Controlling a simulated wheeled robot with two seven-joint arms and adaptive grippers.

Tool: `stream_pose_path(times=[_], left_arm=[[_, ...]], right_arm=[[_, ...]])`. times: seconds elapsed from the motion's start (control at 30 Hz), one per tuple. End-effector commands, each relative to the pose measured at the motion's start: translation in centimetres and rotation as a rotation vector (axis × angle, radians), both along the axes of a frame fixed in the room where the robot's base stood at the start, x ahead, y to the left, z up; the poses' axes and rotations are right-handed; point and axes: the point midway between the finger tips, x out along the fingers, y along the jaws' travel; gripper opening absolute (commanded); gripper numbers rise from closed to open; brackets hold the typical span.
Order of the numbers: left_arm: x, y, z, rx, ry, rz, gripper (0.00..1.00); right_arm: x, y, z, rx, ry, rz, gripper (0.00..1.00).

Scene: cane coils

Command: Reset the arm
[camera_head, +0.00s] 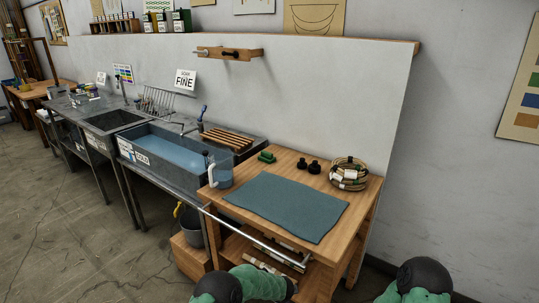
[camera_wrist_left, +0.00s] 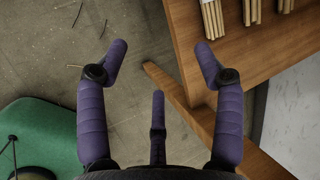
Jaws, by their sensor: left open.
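My left gripper (camera_wrist_left: 160,52) shows in the left wrist view with its purple padded fingers spread apart and nothing between them. It hangs over the concrete floor beside the wooden bench's leg and lower shelf (camera_wrist_left: 225,65). In the head view only rounded green and black parts of my two arms show at the bottom edge, in front of the bench. My right gripper is not in view. A coil of cane (camera_head: 348,174) with white tags sits at the back right of the wooden bench (camera_head: 362,198).
A blue-grey mat (camera_head: 287,205) covers much of the bench top. A clear jug (camera_head: 220,170), green blocks (camera_head: 266,157) and dark knobbed pieces (camera_head: 308,166) stand around it. A metal rail (camera_head: 255,238) runs along the bench front. A water trough (camera_head: 175,152) stands to the left.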

Motion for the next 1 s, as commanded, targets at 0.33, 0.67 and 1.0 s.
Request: stream_pose_path(times=[0.33, 0.67, 1.0], left_arm=[[-17.1, 5.4, -2.5, -0.444, 0.480, 0.625, 0.68], [-29.9, 9.8, 1.6, -0.729, 0.693, 1.424, 0.68], [-37.9, 14.3, 5.1, -0.784, 0.651, 2.009, 0.68]], right_arm=[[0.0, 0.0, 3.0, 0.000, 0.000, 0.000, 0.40], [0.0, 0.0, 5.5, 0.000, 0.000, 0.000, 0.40], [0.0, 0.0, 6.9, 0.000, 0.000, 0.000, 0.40]])
